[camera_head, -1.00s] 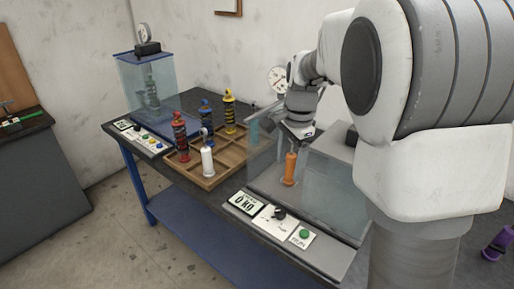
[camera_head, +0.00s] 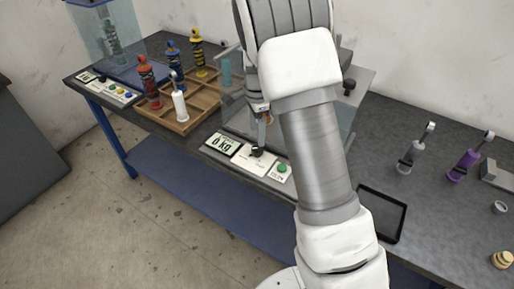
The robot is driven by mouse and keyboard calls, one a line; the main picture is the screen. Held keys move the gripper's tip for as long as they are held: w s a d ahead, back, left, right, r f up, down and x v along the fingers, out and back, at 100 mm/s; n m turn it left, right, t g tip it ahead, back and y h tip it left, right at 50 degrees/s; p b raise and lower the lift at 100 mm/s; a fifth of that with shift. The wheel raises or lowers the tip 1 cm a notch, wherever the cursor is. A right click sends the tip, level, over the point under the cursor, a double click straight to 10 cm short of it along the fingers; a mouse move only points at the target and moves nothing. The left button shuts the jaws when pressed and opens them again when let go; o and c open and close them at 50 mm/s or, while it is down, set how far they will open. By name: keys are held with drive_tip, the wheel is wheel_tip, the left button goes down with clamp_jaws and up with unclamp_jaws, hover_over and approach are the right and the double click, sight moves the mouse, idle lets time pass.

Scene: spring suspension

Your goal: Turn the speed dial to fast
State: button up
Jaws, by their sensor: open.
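A black dial (camera_head: 257,151) sits on a white control panel (camera_head: 246,160), between a display reading 0 KG (camera_head: 223,144) and a green button (camera_head: 282,168). Its markings are too small to read. A second control strip (camera_head: 111,89) at the far left has a small dark knob and coloured buttons; I cannot tell which dial is the speed dial.
A wooden tray (camera_head: 181,125) holds red, blue, yellow and white shock absorbers. A clear-walled box (camera_head: 237,114) stands behind the panel, partly hidden by my arm. Grey (camera_head: 411,152) and purple (camera_head: 464,165) shocks stand at right. A black tray (camera_head: 382,213) lies on the bench.

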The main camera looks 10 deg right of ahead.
sight(257, 148)
wheel_tip(257, 148, down, 7)
drive_tip(key=shift+f, duration=0.2)
clamp_jaws()
idle(0.5)
